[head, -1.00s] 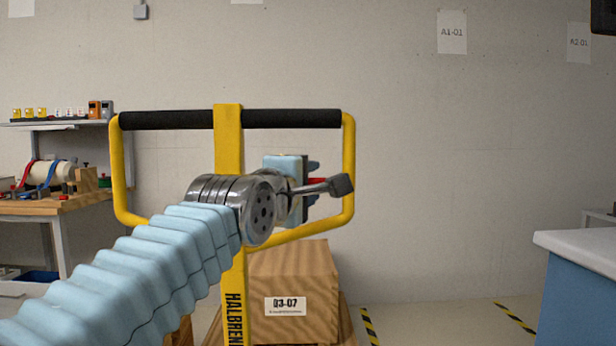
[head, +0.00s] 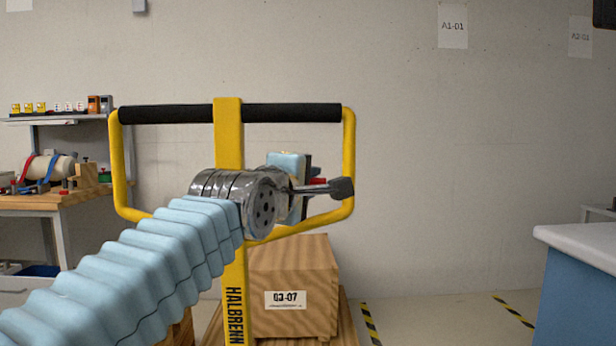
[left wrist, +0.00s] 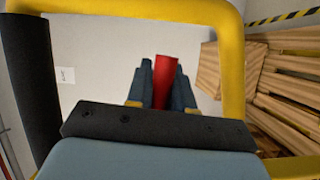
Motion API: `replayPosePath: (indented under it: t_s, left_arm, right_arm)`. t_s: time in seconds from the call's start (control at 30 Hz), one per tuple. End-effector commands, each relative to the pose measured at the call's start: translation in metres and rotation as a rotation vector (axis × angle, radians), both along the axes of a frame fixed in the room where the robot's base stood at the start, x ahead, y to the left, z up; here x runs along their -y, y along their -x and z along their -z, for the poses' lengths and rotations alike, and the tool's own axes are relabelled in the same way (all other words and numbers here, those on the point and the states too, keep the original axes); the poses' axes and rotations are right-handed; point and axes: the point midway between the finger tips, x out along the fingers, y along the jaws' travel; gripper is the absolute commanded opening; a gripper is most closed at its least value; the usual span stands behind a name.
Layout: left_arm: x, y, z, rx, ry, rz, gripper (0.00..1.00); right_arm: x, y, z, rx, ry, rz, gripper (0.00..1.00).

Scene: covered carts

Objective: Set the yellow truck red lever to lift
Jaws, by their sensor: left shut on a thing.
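The yellow truck's handle is a tall yellow frame (head: 350,160) with a black grip bar (head: 290,113) on top and a lettered mast (head: 235,300) below. The red lever (head: 318,181) shows as a small red bit inside the right half of the frame. In the left wrist view the red lever (left wrist: 164,85) stands between the two dark fingers. My left gripper (head: 312,176) is shut on it, partly hidden by my wrist. It also shows in the left wrist view (left wrist: 163,75). The lever's base is hidden. My right gripper is not in view.
A wooden crate (head: 290,255) labelled 03-07 sits behind the mast. A workbench with a shelf (head: 70,120) is at the left. A blue cabinet with a pale top (head: 585,245) is at the right. Open floor with striped tape lies between.

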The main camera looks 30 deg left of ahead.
Motion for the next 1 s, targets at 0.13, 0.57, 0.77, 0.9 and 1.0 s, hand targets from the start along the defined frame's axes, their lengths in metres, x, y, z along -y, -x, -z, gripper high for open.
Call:
replayPosePath:
  t_s: [0.13, 0.57, 0.77, 0.9, 1.0]
  left_arm:
    - [-0.003, 0.002, 0.019, -0.106, -0.171, 0.0, 0.0]
    - [-0.006, 0.004, 0.029, -0.165, -0.269, 0.0, 0.26]
    - [-0.006, 0.004, 0.03, -0.165, -0.267, 0.0, 0.43]
    - [-0.006, 0.004, 0.03, -0.167, -0.265, 0.001, 0.43]
    - [-0.006, 0.003, 0.03, -0.167, -0.264, 0.001, 0.43]
  right_arm:
    - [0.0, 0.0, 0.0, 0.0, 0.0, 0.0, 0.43]
    - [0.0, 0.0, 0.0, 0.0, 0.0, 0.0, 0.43]
    - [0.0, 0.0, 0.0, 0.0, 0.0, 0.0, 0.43]
    - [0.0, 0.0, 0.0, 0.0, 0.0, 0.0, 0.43]
    - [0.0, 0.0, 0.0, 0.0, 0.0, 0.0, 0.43]
